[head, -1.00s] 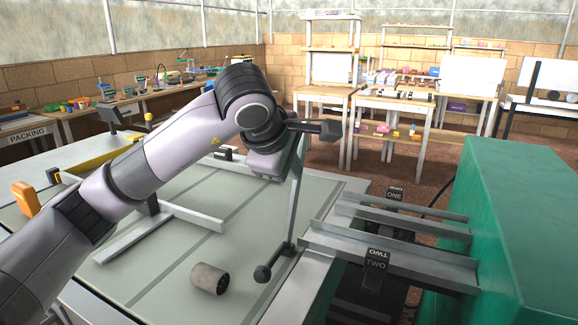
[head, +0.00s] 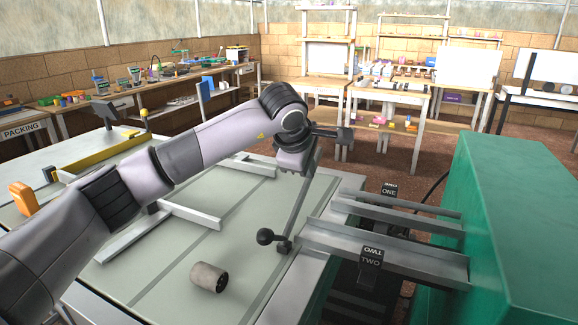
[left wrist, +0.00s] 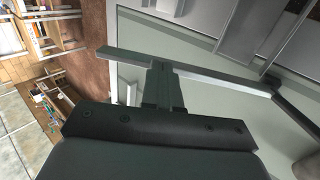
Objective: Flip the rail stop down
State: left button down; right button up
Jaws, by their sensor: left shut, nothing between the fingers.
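The rail stop is a grey bar (head: 304,190) with a black ball knob (head: 265,236) at its lower end, by the right edge of the green-grey table. It stands raised, its upper end leaning right. My left gripper (head: 330,132) is dark and up by the bar's upper end. In the left wrist view, the shut, empty fingers (left wrist: 160,85) lie against or very near the bar (left wrist: 215,76), which crosses just beyond them. I cannot tell whether they touch. My right gripper is not in view.
Metal rails labelled ONE (head: 389,191) and TWO (head: 371,258) run from the table to a green block (head: 520,220). A low grey T-shaped fence (head: 135,238) and a yellow bar (head: 105,152) are at left.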

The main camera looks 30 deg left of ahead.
aim_at(311, 181)
pick_arm(q)
jog(key=shift+w+f+g, duration=0.3)
jog(key=shift+w, duration=0.05)
jog(key=shift+g, duration=0.5)
jog(key=x, duration=0.4)
jog(key=shift+w+f, duration=0.1)
jog(key=shift+f, duration=0.15)
jog(key=shift+b+x, duration=0.3)
jog(key=shift+x, duration=0.75)
jog(key=shift+f, duration=0.15)
jog(key=shift+f, duration=0.15)
